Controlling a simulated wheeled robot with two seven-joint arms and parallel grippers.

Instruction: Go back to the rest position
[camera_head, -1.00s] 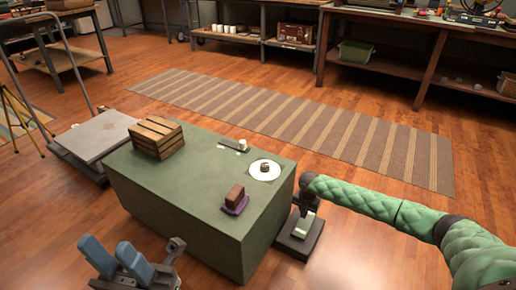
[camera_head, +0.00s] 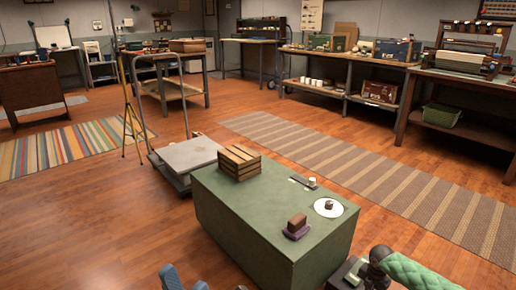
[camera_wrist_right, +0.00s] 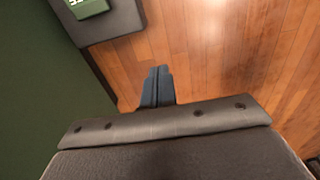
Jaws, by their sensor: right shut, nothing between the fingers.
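My left gripper (camera_head: 185,279) shows at the bottom edge of the head view. Its two blue fingers stand apart with nothing between them; its lower part is cut off. My right arm, in a green quilted cover, enters at the bottom right of the head view. In the right wrist view my right gripper (camera_wrist_right: 158,72) has its blue fingers together and empty, over the wooden floor beside a green surface at the left.
The green block table (camera_head: 240,220) bears a wooden crate (camera_head: 240,162), a brown block (camera_head: 297,221) on a purple base and a white plate (camera_head: 328,208) with a small brown item. A grey platform cart (camera_head: 188,154) stands behind left. A striped rug (camera_head: 380,180) lies beyond.

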